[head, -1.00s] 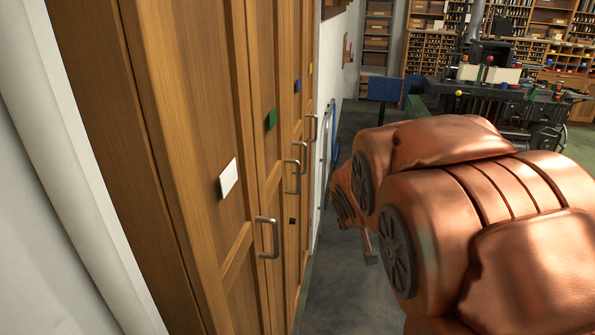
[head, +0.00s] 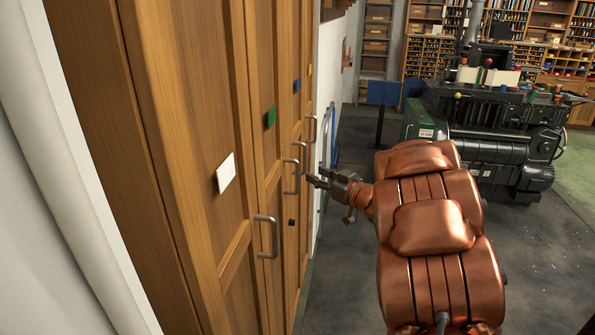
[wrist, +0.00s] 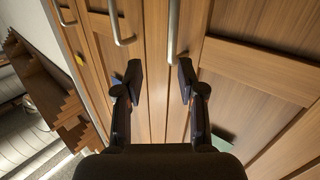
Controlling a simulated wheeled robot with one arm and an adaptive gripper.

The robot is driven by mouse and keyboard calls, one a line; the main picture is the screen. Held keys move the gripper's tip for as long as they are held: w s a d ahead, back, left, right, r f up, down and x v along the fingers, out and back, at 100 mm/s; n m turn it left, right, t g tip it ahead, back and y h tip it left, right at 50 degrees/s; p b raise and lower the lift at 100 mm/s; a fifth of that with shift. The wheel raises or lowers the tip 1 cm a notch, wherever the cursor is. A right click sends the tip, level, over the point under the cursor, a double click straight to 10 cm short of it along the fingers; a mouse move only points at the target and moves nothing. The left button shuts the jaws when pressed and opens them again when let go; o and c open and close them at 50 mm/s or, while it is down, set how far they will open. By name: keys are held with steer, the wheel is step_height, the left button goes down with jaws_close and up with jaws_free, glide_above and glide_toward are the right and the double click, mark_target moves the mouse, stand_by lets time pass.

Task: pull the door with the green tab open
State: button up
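The green tab (head: 270,118) is on a tall wooden cabinet door. The bar handle (head: 291,177) nearest below it is grey metal, and the door looks closed. My gripper (head: 315,178) is just right of this handle, pointing at the cabinet. In the wrist view my gripper (wrist: 159,82) is open and empty, with a finger on each side. There the handle (wrist: 173,32) is upright above and slightly right of the gap between the fingertips, not between them. The green tab (wrist: 223,143) is partly hidden behind my gripper at lower right.
Neighbouring doors have a white tab (head: 226,172), a blue tab (head: 297,85) and a yellow tab (head: 310,69). The white-tab door's handle (head: 268,237) and another handle (wrist: 119,24) are close by. A black machine (head: 495,140) stands farther back. Grey floor (head: 345,260) lies clear beside the cabinet.

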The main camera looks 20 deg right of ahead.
steer(key=y, duration=0.1)
steer(key=p, duration=0.2)
glide_above(297, 189)
steer(key=shift+w+d+f, duration=0.15)
steer(key=shift+w, duration=0.15)
jaws_close()
stand_by(0.4)
stand_by(0.3)
